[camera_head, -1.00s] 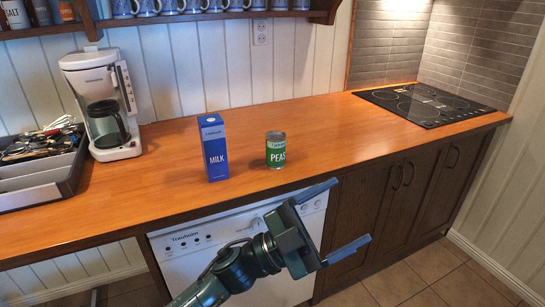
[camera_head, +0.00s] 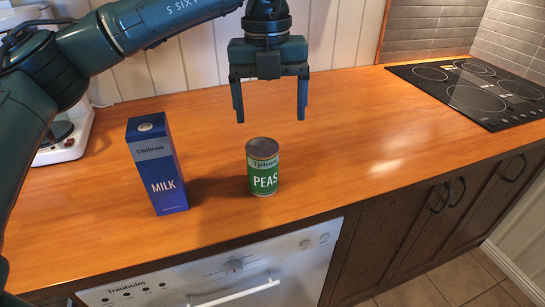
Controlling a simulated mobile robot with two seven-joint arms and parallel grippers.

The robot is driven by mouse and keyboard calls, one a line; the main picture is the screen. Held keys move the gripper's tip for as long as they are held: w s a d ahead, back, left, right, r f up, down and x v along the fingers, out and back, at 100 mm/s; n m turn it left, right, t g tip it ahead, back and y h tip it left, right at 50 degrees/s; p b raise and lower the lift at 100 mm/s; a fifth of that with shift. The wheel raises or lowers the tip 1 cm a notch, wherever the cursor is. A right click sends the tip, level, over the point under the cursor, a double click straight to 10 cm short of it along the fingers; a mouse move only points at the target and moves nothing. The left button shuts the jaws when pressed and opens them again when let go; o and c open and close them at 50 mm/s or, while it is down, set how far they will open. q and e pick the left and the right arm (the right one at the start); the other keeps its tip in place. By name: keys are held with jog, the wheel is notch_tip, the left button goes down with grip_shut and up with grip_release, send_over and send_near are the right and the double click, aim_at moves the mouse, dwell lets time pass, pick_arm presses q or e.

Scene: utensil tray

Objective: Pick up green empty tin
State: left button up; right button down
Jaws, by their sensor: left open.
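The green tin (camera_head: 263,168) is labelled PEAS and has a grey top. It stands upright on the wooden counter (camera_head: 340,145), near its front edge. My left gripper (camera_head: 270,118) points down, open and empty, with its two fingers spread apart. In the picture it is just above the tin, and its fingertips do not touch it. I cannot tell exactly how far behind or above the tin it is. My right gripper is not in view.
A blue milk carton (camera_head: 157,165) stands upright to the left of the tin. A white coffee maker (camera_head: 66,140) is partly hidden behind my left arm. A black cooktop (camera_head: 470,88) lies at the right. The counter between tin and cooktop is clear.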

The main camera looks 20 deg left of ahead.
aim_at(266, 147)
pick_arm(q)
jog(key=shift+w+a+f+y, duration=0.3)
jog(key=shift+w+a+f, duration=0.05)
jog(key=shift+w+a, duration=0.25)
jog(key=f, duration=0.5)
jog(key=shift+s+f, duration=0.3)
jog(key=shift+f, duration=0.05)
jog(key=shift+a+f+p, duration=0.15)
jog(key=shift+f+p, duration=0.15)
jog(key=shift+f, duration=1.2)
jog(key=shift+a+f+p, duration=0.15)
jog(key=shift+f+p, duration=0.1)
jog(key=shift+f, duration=1.25)
jog(key=c, duration=1.1)
